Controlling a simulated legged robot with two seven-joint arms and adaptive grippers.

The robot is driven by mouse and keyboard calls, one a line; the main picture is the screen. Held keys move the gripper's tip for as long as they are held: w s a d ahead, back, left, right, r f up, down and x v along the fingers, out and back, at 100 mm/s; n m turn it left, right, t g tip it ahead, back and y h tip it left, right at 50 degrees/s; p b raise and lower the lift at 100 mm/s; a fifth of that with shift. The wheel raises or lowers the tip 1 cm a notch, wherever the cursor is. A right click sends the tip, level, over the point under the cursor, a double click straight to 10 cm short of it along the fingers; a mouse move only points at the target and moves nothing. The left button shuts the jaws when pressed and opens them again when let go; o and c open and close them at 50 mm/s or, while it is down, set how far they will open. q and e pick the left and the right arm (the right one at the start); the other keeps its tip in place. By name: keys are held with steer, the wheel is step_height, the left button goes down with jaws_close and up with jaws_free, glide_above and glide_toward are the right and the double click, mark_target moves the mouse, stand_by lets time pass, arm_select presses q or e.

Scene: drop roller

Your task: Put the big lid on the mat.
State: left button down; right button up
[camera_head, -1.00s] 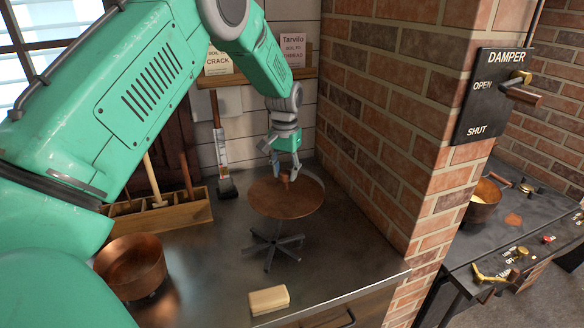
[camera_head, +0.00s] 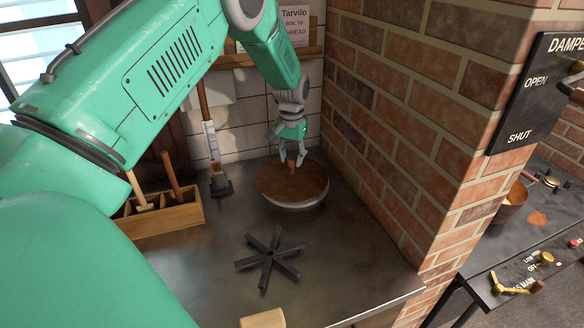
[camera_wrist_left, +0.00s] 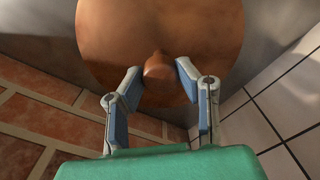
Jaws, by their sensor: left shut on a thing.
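The big lid (camera_head: 290,182) is a brown, copper-coloured disc with a knob. It is at the back of the dark metal counter, near the brick wall. My left gripper (camera_head: 292,161) is above it, its fingers closed around the knob. In the left wrist view the knob sits between the fingertips (camera_wrist_left: 160,68), with the lid (camera_wrist_left: 205,35) filling the top. A pale grey round rim (camera_head: 298,207) shows under the lid's near edge; I cannot tell whether this is the mat or a vessel, or whether the lid touches it. My right gripper is not in view.
A black star-shaped stand (camera_head: 268,258) lies in front on the counter (camera_head: 215,275). A wooden tool box (camera_head: 165,218) and a scraper-like tool (camera_head: 220,185) are at left. A cream block (camera_head: 262,318) is at the front edge. The brick wall (camera_head: 390,130) is close at right.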

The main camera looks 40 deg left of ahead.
mark_target(287, 171)
arm_select(q)
steer(key=shift+a+f, duration=0.15)
steer(key=shift+f, duration=0.3)
steer(key=f, duration=0.1)
steer(key=a+f, duration=0.1)
steer(key=f, duration=0.1)
steer(key=shift+a+f, duration=0.4)
steer(key=shift+a, duration=0.05)
steer(key=shift+s, duration=0.15)
steer(key=c, duration=1.2)
jaws_free()
steer(key=shift+d, duration=0.25)
steer(key=shift+o, duration=0.2)
steer(key=shift+d+r, duration=0.25)
steer(key=shift+d, duration=0.25)
steer(key=shift+a, duration=0.35)
steer(key=shift+a+r, duration=0.2)
steer(key=shift+r, duration=0.2)
steer(key=r, duration=0.7)
steer(key=d+r+b, duration=0.1)
steer(key=r, duration=0.2)
steer(key=shift+r, duration=0.3)
steer(key=shift+a+r, duration=0.15)
steer(key=shift+r, duration=0.1)
steer(key=shift+a+f, duration=0.1)
steer(key=shift+a, duration=0.25)
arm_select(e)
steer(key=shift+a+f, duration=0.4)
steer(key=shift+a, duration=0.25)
